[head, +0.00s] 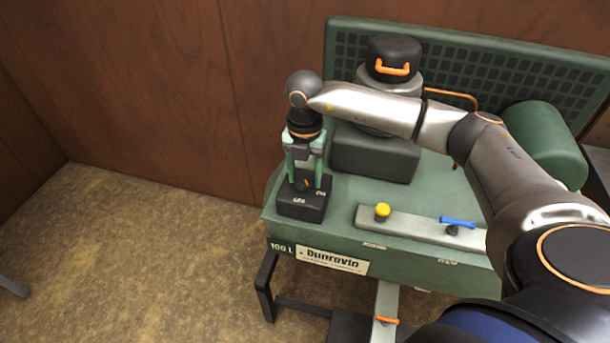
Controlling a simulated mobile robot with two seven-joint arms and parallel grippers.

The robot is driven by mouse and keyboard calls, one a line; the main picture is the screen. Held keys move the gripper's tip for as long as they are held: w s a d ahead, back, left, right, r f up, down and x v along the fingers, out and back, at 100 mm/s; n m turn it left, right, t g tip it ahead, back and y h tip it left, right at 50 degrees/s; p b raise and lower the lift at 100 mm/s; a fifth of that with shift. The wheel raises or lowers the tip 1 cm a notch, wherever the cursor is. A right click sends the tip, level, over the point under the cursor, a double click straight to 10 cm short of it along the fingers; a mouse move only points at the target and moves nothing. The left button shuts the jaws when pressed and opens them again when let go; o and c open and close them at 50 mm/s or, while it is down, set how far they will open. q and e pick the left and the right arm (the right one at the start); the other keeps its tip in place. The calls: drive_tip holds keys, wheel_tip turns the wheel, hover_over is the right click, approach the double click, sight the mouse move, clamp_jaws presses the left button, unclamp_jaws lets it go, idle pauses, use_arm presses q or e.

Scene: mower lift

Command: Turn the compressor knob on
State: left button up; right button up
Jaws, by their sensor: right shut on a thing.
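The compressor (405,262) is a green machine with a "Dunravin" label on its front. Its knob (307,184) is small and orange and sits on a black box (301,205) at the machine's left front corner; the box has white lettering, partly hidden. My right gripper (306,181) points straight down over the box, with its two pale green fingers shut on the knob between them. The fingers hide much of the knob, so its exact angle is hard to tell. My left gripper is not in view.
A grey strip on the compressor top carries a yellow knob (382,211) and a blue lever (457,222). A motor with a black cap (393,50) and a green cylinder (546,146) stand behind.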

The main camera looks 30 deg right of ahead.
sight(304, 178)
drive_tip(key=n+b, duration=0.1)
drive_tip(key=n, duration=0.4)
drive_tip(key=shift+n, duration=0.3)
drive_tip(key=n+b, duration=0.1)
drive_tip(key=n, duration=0.4)
drive_tip(key=shift+n, duration=0.3)
drive_tip(key=shift+a+r, duration=0.1)
drive_tip(key=o, duration=1.4)
drive_tip(key=shift+c, duration=0.2)
wheel_tip(304, 178, up, 12)
drive_tip(key=shift+r+b, duration=0.25)
drive_tip(key=shift+b, duration=0.1)
drive_tip(key=shift+f, duration=0.1)
